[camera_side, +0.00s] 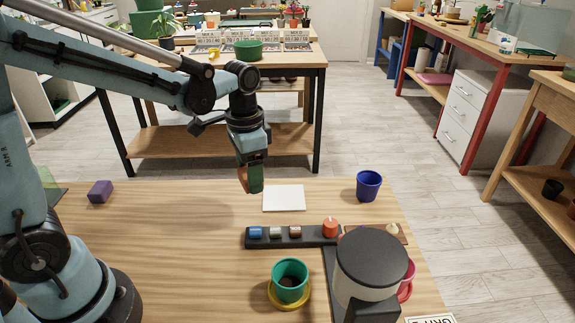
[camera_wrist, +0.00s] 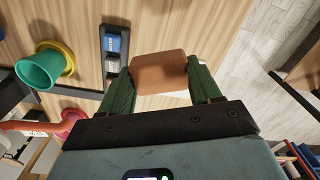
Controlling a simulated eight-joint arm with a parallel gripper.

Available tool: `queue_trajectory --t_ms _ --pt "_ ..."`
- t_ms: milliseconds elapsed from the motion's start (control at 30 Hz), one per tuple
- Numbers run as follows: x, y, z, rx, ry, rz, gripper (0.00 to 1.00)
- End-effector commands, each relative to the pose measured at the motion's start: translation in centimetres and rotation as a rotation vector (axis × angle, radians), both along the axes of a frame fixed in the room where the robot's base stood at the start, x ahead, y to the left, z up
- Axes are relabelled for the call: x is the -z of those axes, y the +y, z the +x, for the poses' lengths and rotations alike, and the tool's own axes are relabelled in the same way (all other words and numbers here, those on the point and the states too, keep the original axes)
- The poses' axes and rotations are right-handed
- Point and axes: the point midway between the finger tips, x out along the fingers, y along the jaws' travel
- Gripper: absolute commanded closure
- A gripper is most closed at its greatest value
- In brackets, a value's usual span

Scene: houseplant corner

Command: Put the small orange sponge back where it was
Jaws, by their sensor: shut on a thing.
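My gripper (camera_side: 250,180) is above the wooden table, near its back edge and to the left of a white square card (camera_side: 284,198). In the wrist view my gripper (camera_wrist: 161,75) has its two green fingers shut on the small orange sponge (camera_wrist: 160,72), a brownish-orange block with rounded edges. The sponge is held up off the table. In the side view the fingers hide most of it. Where it stood before cannot be told from these frames.
A purple block (camera_side: 100,191) lies at left, a blue cup (camera_side: 368,186) at the back right. A dark rail (camera_side: 315,235) holds small pieces. A teal pot (camera_side: 289,274) stands on a yellow saucer (camera_side: 273,298) beside a dark-topped cylinder (camera_side: 371,258). The table's left middle is clear.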

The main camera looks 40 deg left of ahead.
Motion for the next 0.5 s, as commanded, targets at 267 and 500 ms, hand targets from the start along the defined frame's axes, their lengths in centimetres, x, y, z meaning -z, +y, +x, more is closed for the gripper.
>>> queue_trajectory --t_ms 267,500 --pt "3.4 5.3 2.0 -0.002 0.000 0.000 0.62" --pt "4.7 7.1 2.7 0.002 0.000 0.000 0.62"
